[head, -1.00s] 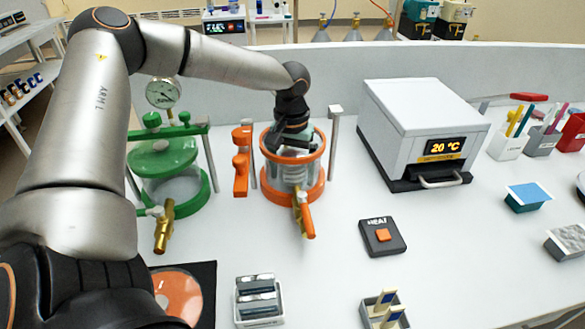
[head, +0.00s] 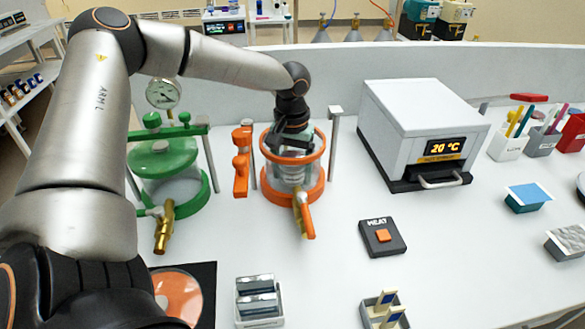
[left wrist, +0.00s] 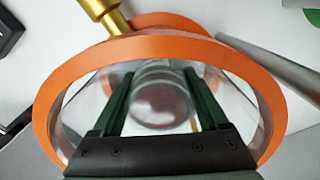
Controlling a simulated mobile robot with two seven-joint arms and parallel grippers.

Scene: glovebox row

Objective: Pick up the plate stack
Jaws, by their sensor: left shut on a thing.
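The plate stack (left wrist: 160,97) is a clear, glassy round stack inside the orange-rimmed chamber (head: 264,143). In the left wrist view it sits between the two dark green fingers of my left gripper (left wrist: 158,78), which is shut on it. The orange rim (left wrist: 48,110) surrounds the stack and the fingers. In the head view my left gripper (head: 291,156) reaches down through the rim from above, and the stack (head: 292,174) shows only partly through the clear wall. My right gripper is not in view.
A green-lidded chamber (head: 165,158) stands left of the orange one, and an orange lid (head: 241,160) hangs beside it on the left. A metal post (head: 334,150) and a white oven (head: 415,110) stand to the right. A HEAT button box (head: 382,237) lies in front.

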